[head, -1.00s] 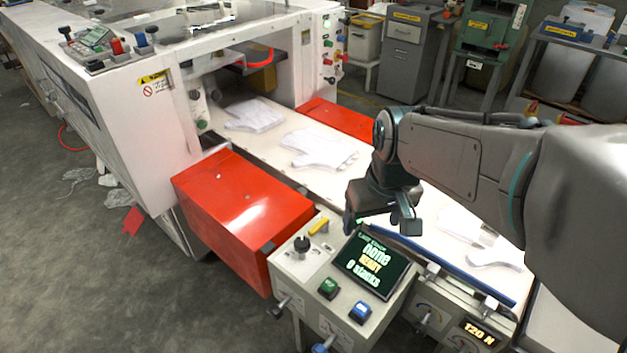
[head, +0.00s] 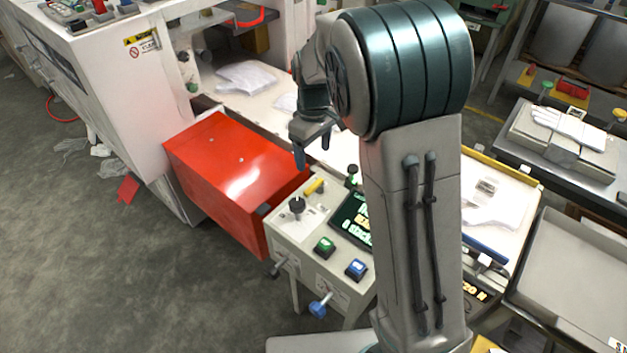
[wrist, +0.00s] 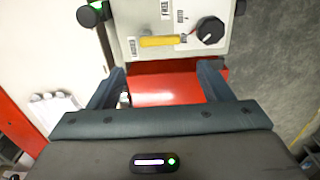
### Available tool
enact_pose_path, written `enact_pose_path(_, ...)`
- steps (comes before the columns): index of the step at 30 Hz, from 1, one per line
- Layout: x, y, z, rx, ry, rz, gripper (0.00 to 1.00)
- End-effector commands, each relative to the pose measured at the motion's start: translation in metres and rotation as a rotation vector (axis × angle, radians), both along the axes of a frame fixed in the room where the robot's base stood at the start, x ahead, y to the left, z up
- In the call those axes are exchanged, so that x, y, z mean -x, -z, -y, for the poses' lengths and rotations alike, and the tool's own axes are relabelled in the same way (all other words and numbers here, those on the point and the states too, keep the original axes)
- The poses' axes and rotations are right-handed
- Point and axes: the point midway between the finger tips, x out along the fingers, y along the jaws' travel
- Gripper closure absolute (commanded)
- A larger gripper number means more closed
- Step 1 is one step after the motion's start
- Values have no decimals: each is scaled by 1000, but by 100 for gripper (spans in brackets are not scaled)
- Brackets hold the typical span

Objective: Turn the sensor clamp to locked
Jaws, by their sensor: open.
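On the box top are a yellow lever (head: 314,186) and a black rotary knob (head: 297,205); the wrist view shows the lever (wrist: 162,41) and knob (wrist: 209,30) just beyond the fingertips, not touched. A black knob with a green face (head: 352,176) stands by the belt; it also shows in the wrist view (wrist: 92,14). No readable label tells which is the sensor clamp.
A red cover (head: 235,175) lies left of the box. The partly hidden screen (head: 352,222), green button (head: 324,246) and blue button (head: 356,268) are on the box. White gloves (head: 245,76) lie on the belt. A glove stand (head: 560,150) is at right.

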Motion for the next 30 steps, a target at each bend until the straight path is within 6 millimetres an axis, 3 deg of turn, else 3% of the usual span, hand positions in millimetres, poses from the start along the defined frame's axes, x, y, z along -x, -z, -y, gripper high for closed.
enact_pose_path(9, 1, 70, 0, 1, 1, -6, 27)
enact_pose_path(15, 1, 97, 0, 0, 1, -3, 27)
enact_pose_path(28, 0, 107, 0, 1, 1, -1, 27)
enact_pose_path(30, 0, 107, 0, 1, 1, -1, 44)
